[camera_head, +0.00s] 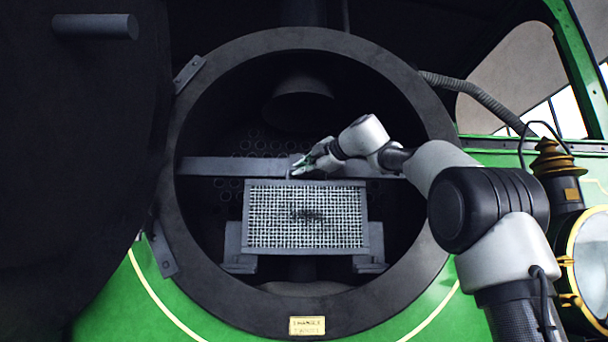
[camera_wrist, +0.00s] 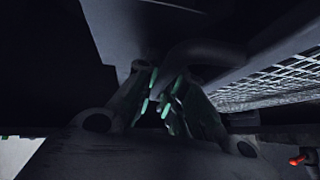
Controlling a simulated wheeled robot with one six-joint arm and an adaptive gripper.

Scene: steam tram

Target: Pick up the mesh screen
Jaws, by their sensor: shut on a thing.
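The mesh screen (camera_head: 268,232) is a pale wire grid in a grey rectangular frame, with a dark patch in its middle. It stands upright inside the round smokebox opening, between grey side supports. My gripper (camera_head: 300,168) is at its top edge, in front of the crossbar. In the wrist view the mesh screen (camera_wrist: 262,90) shows at right. There, my gripper (camera_wrist: 167,100) is shut on a dark curved bar (camera_wrist: 205,54), which looks like the screen's handle. The exact contact is dim and partly hidden by the fingers.
A grey crossbar (camera_head: 225,167) spans the opening behind my gripper. Grey brackets (camera_head: 240,263) flank the screen's lower corners. The thick round rim (camera_head: 190,270) surrounds everything. A lamp (camera_head: 592,250) stands at the right, near my arm. The large dark door (camera_head: 70,190) fills the left.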

